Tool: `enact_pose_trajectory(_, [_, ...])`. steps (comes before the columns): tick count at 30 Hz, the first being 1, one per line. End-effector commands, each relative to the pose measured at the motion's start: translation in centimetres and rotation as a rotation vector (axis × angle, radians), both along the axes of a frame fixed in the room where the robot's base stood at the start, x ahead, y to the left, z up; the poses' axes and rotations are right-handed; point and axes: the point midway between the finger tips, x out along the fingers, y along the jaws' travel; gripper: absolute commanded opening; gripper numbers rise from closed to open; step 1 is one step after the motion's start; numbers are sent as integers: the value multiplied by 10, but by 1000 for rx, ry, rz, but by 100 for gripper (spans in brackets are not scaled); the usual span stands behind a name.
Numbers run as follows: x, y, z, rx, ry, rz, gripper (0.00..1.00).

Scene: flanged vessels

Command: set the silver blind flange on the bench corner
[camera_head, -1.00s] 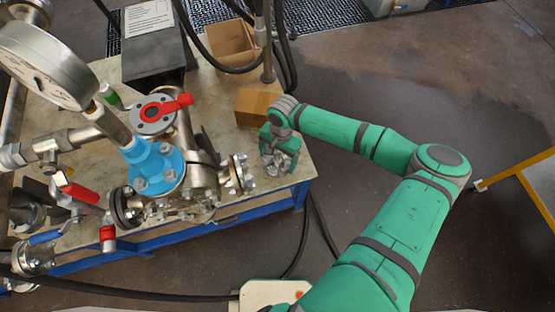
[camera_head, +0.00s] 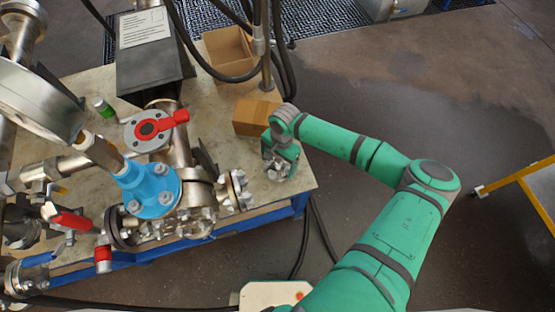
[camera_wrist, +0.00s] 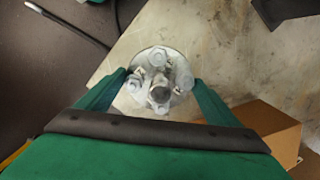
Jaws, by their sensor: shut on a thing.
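The silver blind flange (camera_wrist: 160,80) is a round metal disc with several bolts on it. In the wrist view it sits between the two green fingers of my gripper (camera_wrist: 155,92), which is shut on it. In the head view my gripper (camera_head: 279,166) points down over the right corner of the bench (camera_head: 302,181), with the flange (camera_head: 277,169) partly hidden by the fingers. I cannot tell whether the flange touches the bench top.
A cardboard box (camera_head: 257,117) stands just behind my gripper. A flanged vessel with a blue collar (camera_head: 150,190) and a red-handled valve (camera_head: 158,127) stands to the left. Black cables (camera_head: 284,70) hang behind. The bench's right edge is close by.

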Motion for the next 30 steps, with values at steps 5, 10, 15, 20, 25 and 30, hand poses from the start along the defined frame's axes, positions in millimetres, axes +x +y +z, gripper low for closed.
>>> enact_pose_trajectory(5, [1,2,-15,-1,0,4,59])
enact_pose_trajectory(10, [1,2,-27,-2,-1,4,59])
enact_pose_trajectory(15, [0,2,-35,0,-1,4,59])
enact_pose_trajectory(20, [1,1,-38,0,-1,3,59])
enact_pose_trajectory(25, [1,1,-38,0,-2,3,59])
enact_pose_trajectory(30, [1,1,-38,0,-2,3,59])
